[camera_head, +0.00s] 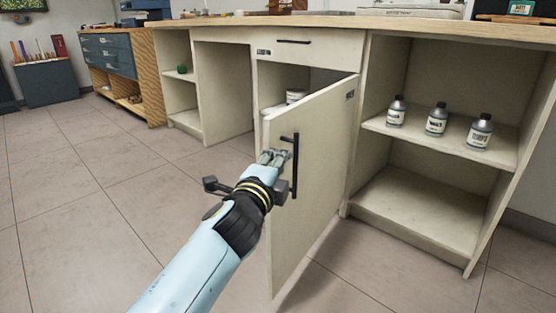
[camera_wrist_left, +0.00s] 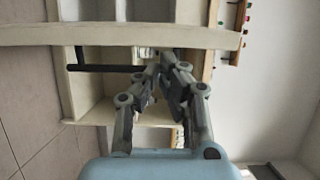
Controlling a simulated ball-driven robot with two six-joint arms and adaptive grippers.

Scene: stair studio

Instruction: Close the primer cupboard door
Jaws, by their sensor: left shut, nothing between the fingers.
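The cream cupboard door (camera_head: 318,165) stands partly open, hinged on its right side, its free edge swung out towards me. A black vertical bar handle (camera_head: 295,168) sits near that free edge and also shows in the left wrist view (camera_wrist_left: 100,68). My left gripper (camera_head: 272,156) is shut and empty, its tips close to the door's free edge and left of the handle. In the left wrist view the shut fingers (camera_wrist_left: 162,62) overlap the pale door edge (camera_wrist_left: 120,37); I cannot tell whether they touch it. My right gripper is not in view.
The open bay at right holds bottles (camera_head: 437,119) on a shelf. An open bay (camera_head: 225,95) is at left. Tiled floor (camera_head: 90,215) is clear.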

